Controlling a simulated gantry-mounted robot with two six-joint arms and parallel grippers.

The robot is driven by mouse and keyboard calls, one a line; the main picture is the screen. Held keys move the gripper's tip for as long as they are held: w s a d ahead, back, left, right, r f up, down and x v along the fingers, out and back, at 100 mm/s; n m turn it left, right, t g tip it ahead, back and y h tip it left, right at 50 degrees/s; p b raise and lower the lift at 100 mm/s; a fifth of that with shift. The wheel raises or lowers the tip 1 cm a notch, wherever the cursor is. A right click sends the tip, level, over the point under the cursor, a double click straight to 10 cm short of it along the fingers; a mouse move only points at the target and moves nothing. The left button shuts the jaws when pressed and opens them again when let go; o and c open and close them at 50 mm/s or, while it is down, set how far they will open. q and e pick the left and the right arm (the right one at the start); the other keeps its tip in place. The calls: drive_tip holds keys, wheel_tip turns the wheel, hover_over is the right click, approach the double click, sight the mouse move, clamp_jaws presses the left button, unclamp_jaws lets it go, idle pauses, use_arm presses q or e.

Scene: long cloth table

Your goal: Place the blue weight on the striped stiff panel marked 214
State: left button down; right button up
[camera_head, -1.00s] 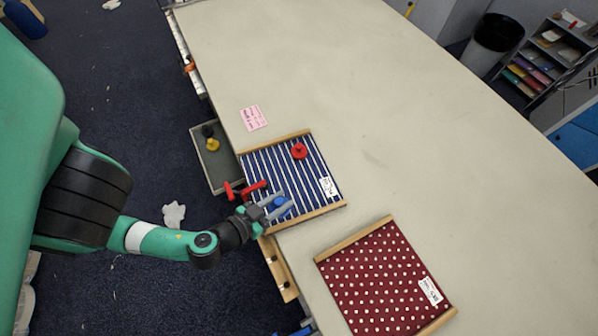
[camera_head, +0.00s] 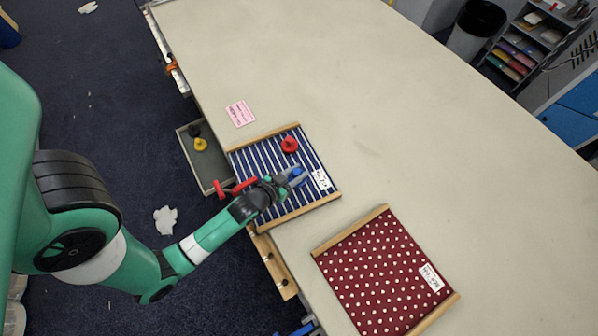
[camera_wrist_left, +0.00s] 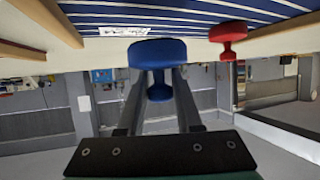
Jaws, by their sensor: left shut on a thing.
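My left gripper (camera_head: 291,177) is shut on the blue weight (camera_head: 297,171) over the right part of the blue-and-white striped panel (camera_head: 262,190), near its white label (camera_head: 321,180). The label's number is too small to read. In the left wrist view the blue weight (camera_wrist_left: 157,53) is between the fingers (camera_wrist_left: 157,95), its wide end by the striped panel (camera_wrist_left: 200,14). I cannot tell whether it touches the panel. A red weight (camera_head: 289,145) stands on the same panel, farther back; it also shows in the wrist view (camera_wrist_left: 228,32). My right gripper is not in view.
A dark red dotted panel (camera_head: 375,275) with wooden edge strips lies at the front right. A tray (camera_head: 207,165) at the table's left edge holds a yellow weight (camera_head: 200,144) and a black one (camera_head: 194,130). A pink note (camera_head: 240,113) lies behind the striped panel. The table's far side is clear.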

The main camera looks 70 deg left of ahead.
use_arm(q)
drive_tip(key=f+b, duration=0.4)
drive_tip(key=shift+w+a+f, duration=0.1)
drive_tip(key=shift+w+a, duration=0.15)
drive_tip(key=shift+w, duration=0.05)
drive_tip(key=c, duration=0.6)
unclamp_jaws()
drive_tip(key=v, duration=1.2)
